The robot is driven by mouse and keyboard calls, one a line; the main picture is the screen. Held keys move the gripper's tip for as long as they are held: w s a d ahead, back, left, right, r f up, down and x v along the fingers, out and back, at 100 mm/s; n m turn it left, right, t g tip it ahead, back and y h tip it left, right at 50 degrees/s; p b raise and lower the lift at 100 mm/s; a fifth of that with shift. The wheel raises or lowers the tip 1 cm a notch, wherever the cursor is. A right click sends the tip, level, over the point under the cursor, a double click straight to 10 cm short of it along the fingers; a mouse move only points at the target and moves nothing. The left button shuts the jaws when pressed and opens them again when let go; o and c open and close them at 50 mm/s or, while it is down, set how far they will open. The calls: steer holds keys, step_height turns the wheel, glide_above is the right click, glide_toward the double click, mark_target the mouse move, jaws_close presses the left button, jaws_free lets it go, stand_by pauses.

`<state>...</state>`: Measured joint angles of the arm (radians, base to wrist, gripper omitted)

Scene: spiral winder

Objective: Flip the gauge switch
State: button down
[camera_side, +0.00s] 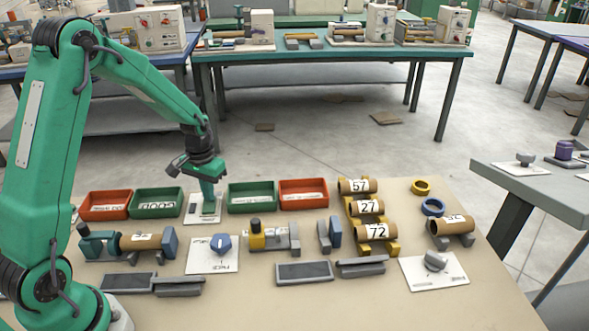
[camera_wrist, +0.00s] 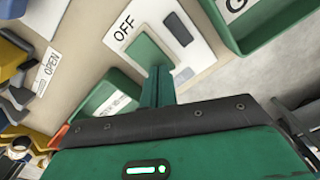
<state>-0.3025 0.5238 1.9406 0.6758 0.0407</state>
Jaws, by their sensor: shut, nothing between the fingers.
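A white switch plate (camera_side: 190,212) lies on the tan table between two green bins in the side view. In the wrist view the switch plate (camera_wrist: 205,50) carries a printed OFF label, a green rocker-like part (camera_wrist: 140,50) and a dark grey rectangle (camera_wrist: 181,73). My gripper (camera_side: 208,208) points down over this plate, shut and empty. In the wrist view my gripper (camera_wrist: 157,72) has its fingertips beside the green part and partly covers it. I cannot tell whether they touch it. No gauge name is readable on the plate.
Green bins (camera_side: 157,211) (camera_side: 251,208) stand close on both sides of the plate, with orange bins (camera_side: 105,216) (camera_side: 304,206) beyond. In front are a blue knob (camera_side: 221,243) on a white plate and a yellow-grey fixture (camera_side: 272,238). Numbered tubes (camera_side: 377,231) sit to the right.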

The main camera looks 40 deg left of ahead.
stand_by(0.4)
steer(key=shift+r, duration=3.35)
steer(key=shift+r, duration=0.1)
steer(key=s+d+r+m+t, duration=0.1)
steer(key=s+d+r, duration=0.2)
steer(key=r, duration=0.3)
steer(key=s+d+r+t, duration=0.1)
steer(key=s+d+r, duration=0.3)
steer(key=r, duration=0.1)
steer(key=s+d+r+m+t, duration=0.1)
steer(key=s+d+r, duration=0.1)
steer(key=s, duration=0.4)
steer(key=s+d+r+m+t, duration=0.1)
steer(key=s+d+r+t, duration=0.1)
steer(key=s, duration=0.3)
steer(key=shift+s+d+r+t, duration=0.3)
steer(key=shift+s+d+r, duration=0.1)
steer(key=shift+d, duration=0.5)
